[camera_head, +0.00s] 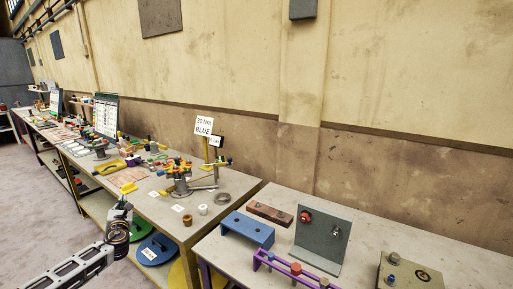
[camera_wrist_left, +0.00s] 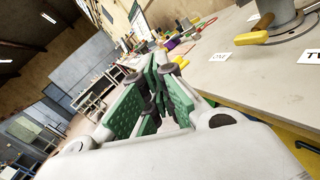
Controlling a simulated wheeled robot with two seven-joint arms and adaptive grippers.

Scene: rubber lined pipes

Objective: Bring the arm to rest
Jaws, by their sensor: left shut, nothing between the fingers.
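My left arm (camera_head: 75,270) comes in from the lower left in the head view. Its gripper (camera_head: 122,208) hangs in front of the long workbench's near edge, small and partly unclear. In the left wrist view the gripper (camera_wrist_left: 163,75) shows green-padded fingers with dark tips, drawn together with nothing held between them. My right gripper is not in view.
A long workbench (camera_head: 155,208) carries tools, cards and a yellow-handled fixture (camera_head: 180,172). The nearer table (camera_head: 285,228) holds a blue block (camera_head: 247,229) and a grey angle plate (camera_head: 322,240). Discs (camera_head: 155,248) lie below the workbench. Grey floor is clear at left.

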